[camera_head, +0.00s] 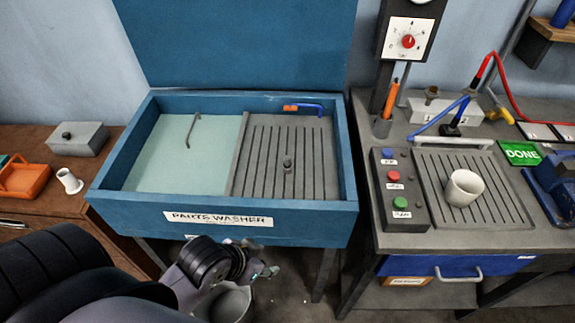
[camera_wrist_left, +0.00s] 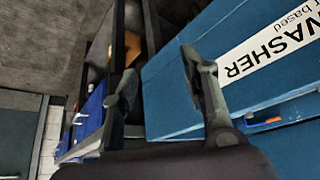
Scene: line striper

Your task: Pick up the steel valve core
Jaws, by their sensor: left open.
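A small dark grey metal piece (camera_head: 287,163), which looks like the steel valve core, stands on the slatted grey rack (camera_head: 262,180) in the right half of the blue parts washer (camera_head: 345,190). My left gripper (camera_head: 264,271) is in front of the washer, below its labelled front rim, and well apart from the piece. In the left wrist view its two fingers (camera_wrist_left: 160,82) are spread with nothing between them. The washer's blue front (camera_wrist_left: 170,100) shows beside them, and the valve core is not visible there. My right gripper is not in view.
The washer's raised rim surrounds the rack, and its lid (camera_head: 235,45) stands open behind. An orange-and-blue tool (camera_head: 303,107) lies at the rack's back. The right bench holds a white cup (camera_head: 463,188) and a button box (camera_head: 398,190).

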